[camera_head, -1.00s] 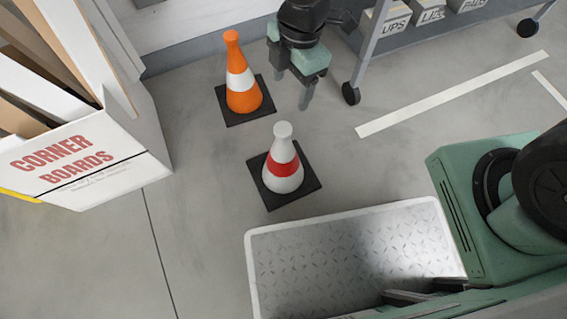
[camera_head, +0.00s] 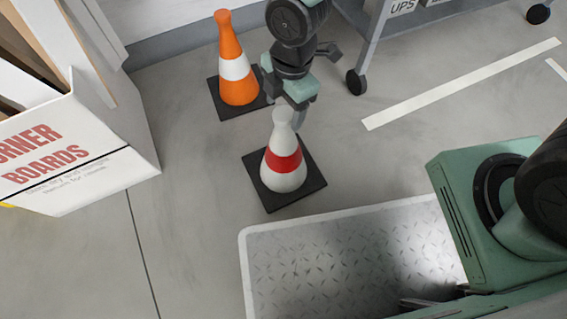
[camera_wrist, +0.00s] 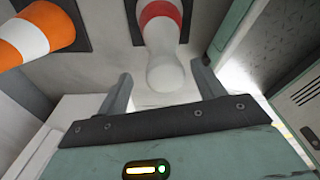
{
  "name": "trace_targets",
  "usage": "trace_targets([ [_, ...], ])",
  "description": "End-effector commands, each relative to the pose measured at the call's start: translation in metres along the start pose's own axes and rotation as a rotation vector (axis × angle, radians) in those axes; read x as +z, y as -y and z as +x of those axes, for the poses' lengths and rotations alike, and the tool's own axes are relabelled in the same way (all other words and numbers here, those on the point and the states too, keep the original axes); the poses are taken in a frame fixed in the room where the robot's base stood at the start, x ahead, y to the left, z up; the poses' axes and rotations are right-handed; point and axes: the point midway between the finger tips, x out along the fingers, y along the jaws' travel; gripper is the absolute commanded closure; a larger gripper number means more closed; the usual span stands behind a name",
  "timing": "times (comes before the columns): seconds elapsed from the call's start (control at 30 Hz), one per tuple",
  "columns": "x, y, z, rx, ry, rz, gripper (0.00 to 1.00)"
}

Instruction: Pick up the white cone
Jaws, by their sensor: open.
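The white cone (camera_head: 284,172) with a red band stands upright on its black square base on the floor, in the middle of the head view. My gripper (camera_head: 286,112) is at the cone's top, just behind it in the head view, and the cone's tip covers part of the fingers. In the wrist view the white cone (camera_wrist: 164,50) points its tip toward the gap between the fingers of my gripper (camera_wrist: 160,90). The fingers are apart, one on each side of the tip. I cannot tell whether either finger touches it.
An orange cone (camera_head: 235,70) with a white band stands close behind and left. A white box of corner boards (camera_head: 70,160) is at the left. A wheeled cart (camera_head: 375,50) stands behind at the right. A tread-plate platform (camera_head: 340,262) lies in front.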

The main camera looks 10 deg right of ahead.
Motion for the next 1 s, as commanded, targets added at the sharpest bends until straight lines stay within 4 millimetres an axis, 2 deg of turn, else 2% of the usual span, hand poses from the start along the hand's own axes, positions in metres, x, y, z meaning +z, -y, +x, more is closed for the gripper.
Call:
trace_targets([
  [0.17, 0.0, 0.001, 0.008, 0.0, 0.0, 0.0, 0.32],
  [0.53, 0.001, 0.006, 0.052, -0.001, 0.001, 0.0, 0.32],
  [0.83, 0.0, 0.006, 0.052, 0.0, 0.0, 0.0, 0.32],
  [1.0, 0.0, 0.006, 0.052, 0.0, 0.001, 0.0, 0.79],
])
